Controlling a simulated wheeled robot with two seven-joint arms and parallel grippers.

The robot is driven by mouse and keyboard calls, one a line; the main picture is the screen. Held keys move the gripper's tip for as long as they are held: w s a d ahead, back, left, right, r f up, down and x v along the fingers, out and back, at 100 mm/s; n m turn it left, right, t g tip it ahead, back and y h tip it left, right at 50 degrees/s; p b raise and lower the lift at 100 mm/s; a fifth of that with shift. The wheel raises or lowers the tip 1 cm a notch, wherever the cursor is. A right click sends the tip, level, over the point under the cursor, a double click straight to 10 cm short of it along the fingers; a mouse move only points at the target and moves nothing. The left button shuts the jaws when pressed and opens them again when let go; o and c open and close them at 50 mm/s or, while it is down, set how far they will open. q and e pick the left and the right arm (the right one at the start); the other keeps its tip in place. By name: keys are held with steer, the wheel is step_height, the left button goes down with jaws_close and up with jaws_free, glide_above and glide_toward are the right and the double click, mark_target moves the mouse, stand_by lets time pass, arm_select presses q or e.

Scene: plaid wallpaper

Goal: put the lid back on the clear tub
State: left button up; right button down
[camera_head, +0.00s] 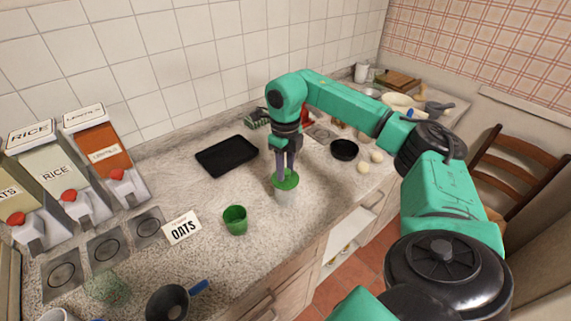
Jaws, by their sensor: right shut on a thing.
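The green lid (287,184) is between the fingertips of my right gripper (286,174), which points straight down and is shut on it. My left gripper is not in view.
A black tray (227,155) lies behind. A black bowl (344,149) and several pale round things are to the right. Dispensers (60,180) stand at the left. The speckled counter (190,190) is clear between.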

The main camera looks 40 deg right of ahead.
stand_by(0.4)
jaws_free()
steer(key=shift+r, duration=0.1)
step_height(320, 180, up, 7)
steer(key=p, duration=0.6)
stand_by(0.4)
jaws_close()
